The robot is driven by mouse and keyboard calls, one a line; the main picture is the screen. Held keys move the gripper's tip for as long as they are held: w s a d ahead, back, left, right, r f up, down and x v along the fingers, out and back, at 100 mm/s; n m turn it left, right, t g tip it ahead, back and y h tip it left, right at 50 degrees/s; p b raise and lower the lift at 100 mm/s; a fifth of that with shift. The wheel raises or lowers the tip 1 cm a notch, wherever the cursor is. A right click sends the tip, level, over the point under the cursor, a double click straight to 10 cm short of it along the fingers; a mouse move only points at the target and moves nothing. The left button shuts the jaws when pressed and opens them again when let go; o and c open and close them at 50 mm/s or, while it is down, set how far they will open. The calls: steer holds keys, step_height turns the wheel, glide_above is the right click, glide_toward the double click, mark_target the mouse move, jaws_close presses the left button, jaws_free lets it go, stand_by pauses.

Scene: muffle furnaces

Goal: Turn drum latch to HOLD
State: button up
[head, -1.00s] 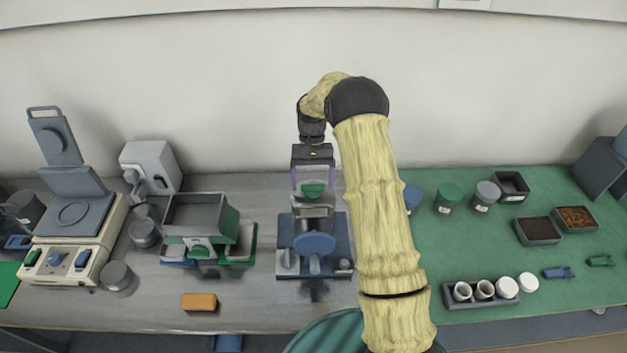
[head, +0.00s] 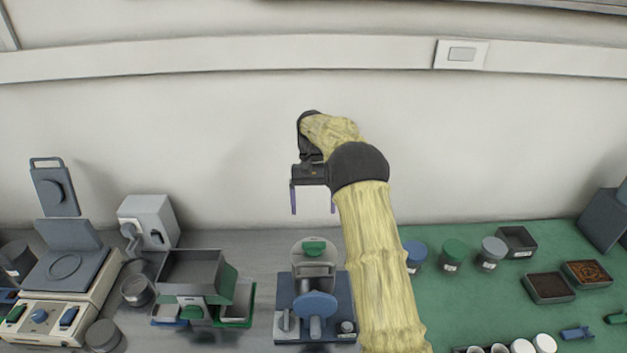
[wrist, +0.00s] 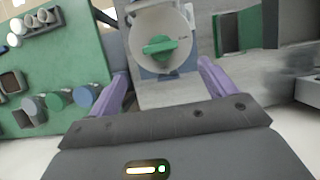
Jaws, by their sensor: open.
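The drum machine (head: 285,290) stands on the grey bench, a blue base with a grey drum and a blue round knob (head: 316,305) at its front. The green latch (head: 314,247) sits on the upper face of the drum; it also shows in the wrist view (wrist: 160,47), lying roughly crosswise on a round pale face with small marking too blurred to read. My gripper (head: 313,211) is open and empty above and behind the machine, apart from the latch. In the wrist view its two purple fingers (wrist: 163,84) are spread wide, with the latch beyond them.
Left of the machine stand a grey hopper with green sides (head: 193,275), a grey grinder-like device (head: 150,225) and a press with an open lid (head: 65,270). Right, a green mat (head: 450,310) holds lidded jars (head: 455,254) and trays (head: 549,288). The wall is close behind.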

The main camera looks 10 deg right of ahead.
steer(key=v, duration=0.7)
steer(key=shift+r+p, duration=0.25)
steer(key=shift+p, duration=0.1)
stand_by(0.4)
steer(key=s+f+n+t+b, duration=0.1)
steer(key=s+f+t, duration=0.2)
steer(key=s, duration=1.2)
steer(key=s+f+n+t+b, duration=0.1)
steer(key=s+f+t, duration=0.3)
steer(key=s, duration=1.1)
steer(key=shift+s+a+f+h, duration=0.15)
steer(key=shift+a+f+h, duration=0.1)
steer(key=shift+a+h, duration=0.2)
steer(key=shift+c, duration=0.4)
